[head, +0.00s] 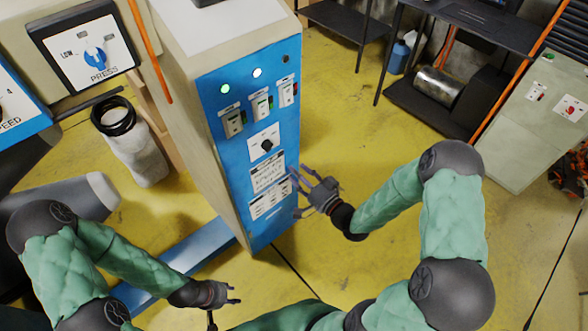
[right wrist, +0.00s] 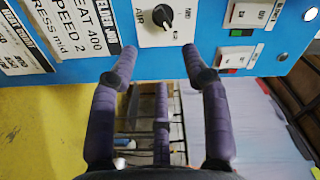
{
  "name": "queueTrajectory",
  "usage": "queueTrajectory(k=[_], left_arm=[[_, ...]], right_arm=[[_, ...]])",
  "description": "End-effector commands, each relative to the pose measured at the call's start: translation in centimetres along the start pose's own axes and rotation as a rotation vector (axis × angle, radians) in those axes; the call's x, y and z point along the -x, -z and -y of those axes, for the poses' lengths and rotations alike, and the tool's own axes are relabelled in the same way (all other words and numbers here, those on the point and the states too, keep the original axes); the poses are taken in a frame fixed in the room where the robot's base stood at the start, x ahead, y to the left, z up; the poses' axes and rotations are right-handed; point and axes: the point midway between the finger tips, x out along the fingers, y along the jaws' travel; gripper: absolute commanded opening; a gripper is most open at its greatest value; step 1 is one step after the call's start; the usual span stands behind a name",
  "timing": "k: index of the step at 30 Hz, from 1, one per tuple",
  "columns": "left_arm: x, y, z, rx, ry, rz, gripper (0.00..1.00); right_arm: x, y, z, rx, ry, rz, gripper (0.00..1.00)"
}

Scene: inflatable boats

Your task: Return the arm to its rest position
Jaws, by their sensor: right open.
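My right gripper (head: 312,182) is in front of the blue control panel (head: 235,180) of a tall machine, beside its lower labels. In the right wrist view my right gripper (right wrist: 160,55) has its fingers spread with nothing between them. The fingertips point at the panel (right wrist: 95,73), just below a black knob (right wrist: 161,16); whether they touch it I cannot tell. My left gripper (head: 228,294) is low at the bottom centre of the head view, away from the machine. It is small there, and its opening is unclear.
The panel has switches (head: 261,107) and lit lamps (head: 257,72). A black-topped pale container (head: 135,140) stands left of the machine. A dial panel (head: 95,53) is at upper left. A dark shelf (head: 430,105) stands at the back right. Yellow floor (head: 345,115) lies open between.

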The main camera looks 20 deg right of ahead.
Motion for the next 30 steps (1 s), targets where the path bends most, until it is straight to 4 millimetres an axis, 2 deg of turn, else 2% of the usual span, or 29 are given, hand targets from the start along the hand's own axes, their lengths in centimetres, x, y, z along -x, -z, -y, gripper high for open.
queueTrajectory(k=[15,19,23,26,30], left_arm=[[0.0,0.0,0.0,0.000,0.000,0.000,0.40],[0.0,0.0,0.0,0.000,0.000,0.000,0.40],[0.1,0.0,-0.1,0.000,0.000,0.000,0.40],[0.2,0.0,-0.1,0.000,0.000,0.000,0.40],[0.4,0.0,-0.1,0.000,0.000,0.000,0.40]], right_arm=[[0.0,0.0,0.0,0.000,-0.001,0.000,0.48],[-0.3,-0.6,-0.8,0.008,-0.039,0.018,0.48],[-0.8,-2.8,-3.1,0.038,-0.160,0.083,0.48],[-0.8,-5.5,-5.7,0.071,-0.288,0.171,0.48],[0.3,-9.9,-8.8,0.116,-0.456,0.330,0.48]])
